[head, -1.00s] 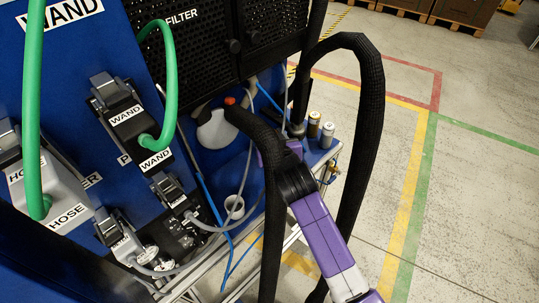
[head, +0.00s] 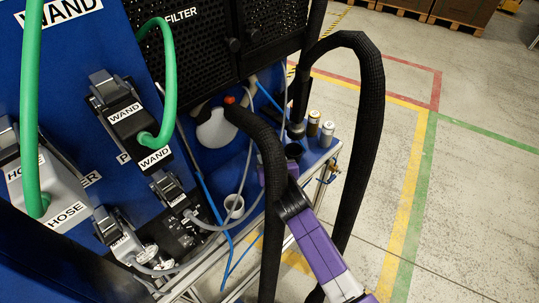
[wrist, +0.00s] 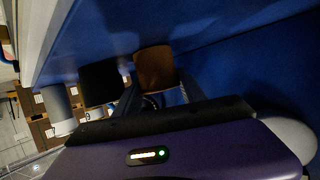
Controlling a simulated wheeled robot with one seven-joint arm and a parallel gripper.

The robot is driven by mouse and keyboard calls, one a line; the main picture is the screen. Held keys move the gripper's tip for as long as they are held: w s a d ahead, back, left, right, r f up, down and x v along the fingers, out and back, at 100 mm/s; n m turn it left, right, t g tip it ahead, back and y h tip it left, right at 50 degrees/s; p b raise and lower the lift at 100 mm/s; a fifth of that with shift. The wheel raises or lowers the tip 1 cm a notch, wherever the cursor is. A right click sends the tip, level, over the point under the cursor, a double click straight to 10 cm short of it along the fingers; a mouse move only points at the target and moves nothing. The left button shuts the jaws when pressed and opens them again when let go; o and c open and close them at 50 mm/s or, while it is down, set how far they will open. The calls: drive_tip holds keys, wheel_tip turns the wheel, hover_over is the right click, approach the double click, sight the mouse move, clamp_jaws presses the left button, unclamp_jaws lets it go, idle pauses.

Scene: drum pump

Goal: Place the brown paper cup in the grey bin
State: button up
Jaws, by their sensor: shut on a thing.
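The brown paper cup (wrist: 155,68) shows in the wrist view between the two fingers of my gripper (wrist: 160,92), which is shut on it. In the head view my gripper (head: 270,176) is at the edge of the blue bench, partly behind a thick black hose. The cup is hidden there. I cannot make out a grey bin in either view.
A black container (head: 294,151) stands close beside my gripper, with two small cans (head: 320,128) behind it. Black hoses (head: 370,110) arch around my arm. Open floor lies to the right.

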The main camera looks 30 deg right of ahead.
drive_tip(key=shift+f, duration=0.2)
drive_tip(key=o, duration=1.1)
drive_tip(key=shift+c, duration=0.2)
drive_tip(key=shift+r, duration=0.15)
drive_tip(key=shift+s+r, duration=0.1)
drive_tip(key=shift+r, duration=0.05)
drive_tip(key=b+v, duration=0.1)
drive_tip(key=v, duration=1)
drive_tip(key=shift+s, duration=0.45)
